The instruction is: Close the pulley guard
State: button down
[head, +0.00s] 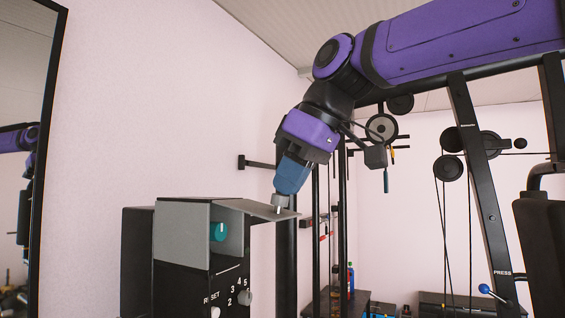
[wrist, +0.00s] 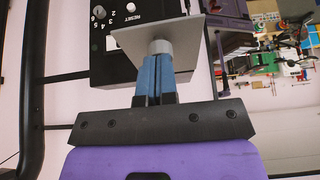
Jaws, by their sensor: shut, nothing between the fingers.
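The guard looks like a thin grey flap (head: 258,207) sticking out from the top of a grey and black housing (head: 183,232). It stands raised, with the front open beneath it, and a teal knob (head: 218,231) shows inside. A short light grey knob (head: 278,203) sits near the flap's outer end. My gripper (head: 281,193) comes down from above with its blue fingers together at this knob. In the wrist view the flap (wrist: 188,34) lies beyond my gripper (wrist: 158,57), and the grey knob (wrist: 161,47) is right at the fingertips. I cannot tell whether they touch.
The housing front carries a dial with numbers and a white knob (head: 245,298). A black upright post (head: 287,262) stands close behind the flap. A machine frame with pulleys (head: 448,167) is at the right, and a mirror (head: 22,150) is at the left.

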aim_at(290, 216)
notch_tip(290, 216, down, 6)
jog(key=t+y, duration=0.1)
jog(key=y, duration=0.2)
jog(key=t+y, duration=0.1)
jog(key=y, duration=0.1)
jog(key=shift+s+f+y, duration=0.1)
jog(key=shift+f+y, duration=0.05)
jog(key=shift+y, duration=0.25)
jog(key=w+a+f, duration=0.2)
jog(key=a+f, duration=0.2)
jog(key=f, duration=0.2)
jog(key=shift+a+f, duration=0.25)
jog(key=shift+a, duration=0.1)
jog(key=shift+f, duration=0.1)
dwell(0.4)
